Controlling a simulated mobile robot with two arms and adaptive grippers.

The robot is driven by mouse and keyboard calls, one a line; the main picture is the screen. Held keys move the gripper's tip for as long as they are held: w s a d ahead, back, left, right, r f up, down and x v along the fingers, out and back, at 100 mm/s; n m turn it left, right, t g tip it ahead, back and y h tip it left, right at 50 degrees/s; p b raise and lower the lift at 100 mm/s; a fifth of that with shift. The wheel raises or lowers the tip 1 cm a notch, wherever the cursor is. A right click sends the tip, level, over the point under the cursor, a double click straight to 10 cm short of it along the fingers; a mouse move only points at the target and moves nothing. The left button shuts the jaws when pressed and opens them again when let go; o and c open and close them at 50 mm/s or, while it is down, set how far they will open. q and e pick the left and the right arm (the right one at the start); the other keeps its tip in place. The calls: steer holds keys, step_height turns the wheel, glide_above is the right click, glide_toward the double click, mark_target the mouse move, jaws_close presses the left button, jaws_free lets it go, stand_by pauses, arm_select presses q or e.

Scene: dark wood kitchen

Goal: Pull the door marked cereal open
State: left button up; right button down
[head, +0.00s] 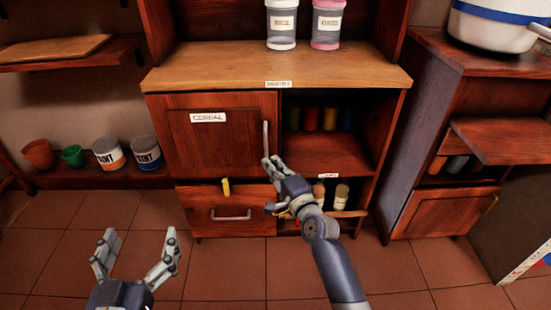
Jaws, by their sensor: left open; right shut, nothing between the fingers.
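The door marked cereal (200,145) is a dark red-brown panel with a white label (208,118), on the upper left of the cabinet. It looks closed. Its upright metal handle (265,134) is at the door's right edge. My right gripper (269,163) is shut and empty, with its fingertips by the lower end of the handle; I cannot tell whether they touch it. My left gripper (138,248) is open and empty, low at the left, over the floor and well away from the door.
A drawer (230,215) with a metal handle sits below the door. Right of the door is an open shelf (325,155) with several jars. Two lidded canisters (282,25) stand on the counter (200,74). Pots and paint cans (108,154) line a low shelf at left. The tiled floor (220,270) is clear.

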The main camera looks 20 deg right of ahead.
arm_select(q)
steer(key=shift+s+a+f+g, duration=0.15)
steer(key=shift+a+f+g, duration=0.15)
steer(key=shift+f, duration=0.25)
steer(key=shift+s+a+f+g, duration=0.2)
steer(key=shift+f+g, duration=0.2)
steer(key=shift+f, duration=0.15)
arm_select(e)
steer(key=shift+s+a+h, duration=0.3)
steer(key=shift+s, duration=0.15)
